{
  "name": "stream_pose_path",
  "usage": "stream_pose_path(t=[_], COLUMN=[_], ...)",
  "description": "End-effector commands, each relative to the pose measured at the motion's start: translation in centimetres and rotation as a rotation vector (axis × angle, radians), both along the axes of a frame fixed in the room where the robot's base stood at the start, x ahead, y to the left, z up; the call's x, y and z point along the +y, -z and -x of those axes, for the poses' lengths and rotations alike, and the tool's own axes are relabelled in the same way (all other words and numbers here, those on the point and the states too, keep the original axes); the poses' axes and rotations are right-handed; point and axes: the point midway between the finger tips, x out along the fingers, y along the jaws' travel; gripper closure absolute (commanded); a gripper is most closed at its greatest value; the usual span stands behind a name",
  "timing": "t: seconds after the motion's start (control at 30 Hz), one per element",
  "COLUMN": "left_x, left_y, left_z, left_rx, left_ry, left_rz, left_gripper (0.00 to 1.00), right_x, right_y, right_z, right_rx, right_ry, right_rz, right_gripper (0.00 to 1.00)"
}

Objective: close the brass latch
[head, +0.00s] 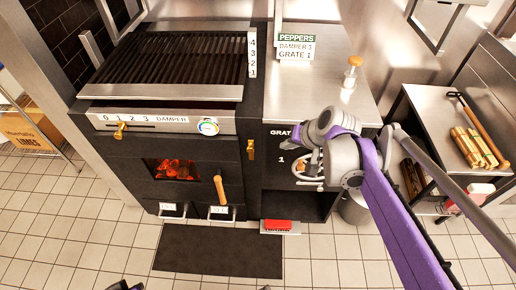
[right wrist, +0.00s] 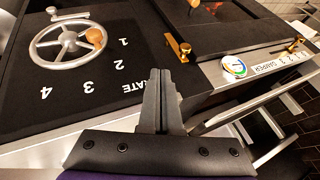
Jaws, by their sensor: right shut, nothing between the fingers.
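The brass latch (head: 250,149) is mounted on the dark oven front, just right of the oven door (head: 180,170). It stands roughly upright. It also shows in the right wrist view as a small brass piece (right wrist: 183,49) beyond my fingers. The door looks shut, with fire glowing behind its window and a wooden handle (head: 220,190) on it. My right gripper (right wrist: 162,73) is shut and empty, apart from the latch; its fingertips are hard to make out in the head view. Small dark parts at the head view's bottom edge may be my left gripper; their state is unclear.
A handwheel (right wrist: 68,42) with a wooden knob sits beside the latch on the grate panel, close to my right arm. A damper slider (head: 120,131) and a dial (head: 208,127) are above the door. A mat (head: 218,251) and a red brush (head: 278,226) lie on the floor.

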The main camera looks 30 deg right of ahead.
Motion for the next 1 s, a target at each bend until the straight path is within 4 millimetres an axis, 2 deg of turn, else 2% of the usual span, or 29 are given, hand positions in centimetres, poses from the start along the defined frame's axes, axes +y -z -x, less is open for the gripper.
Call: stream_pose_path(t=[0.17,0.27,0.67,0.8,1.0], left_x=[0.0,0.0,0.0,0.0,0.0], left_y=[0.2,0.5,2.1,2.0,2.0], left_z=[0.0,0.1,0.2,0.2,0.2], left_rx=[0.001,0.001,0.007,0.006,0.006], left_ry=[0.0,0.0,0.0,0.0,0.0], left_rz=[0.0,0.0,0.0,0.0,0.0], left_gripper=[1.0,1.0,1.0,1.0,1.0], right_x=[0.1,0.2,1.1,2.9,3.9], right_y=[0.6,1.8,8.7,8.7,8.8], right_z=[-0.5,-1.2,-5.9,-7.3,-8.2], right_rx=[0.0,0.001,0.001,0.001,0.0], right_ry=[-0.002,-0.003,-0.004,-0.006,-0.001], right_rz=[0.0,0.001,0.0,0.0,0.001], right_gripper=[1.0,1.0,1.0,1.0,1.0])
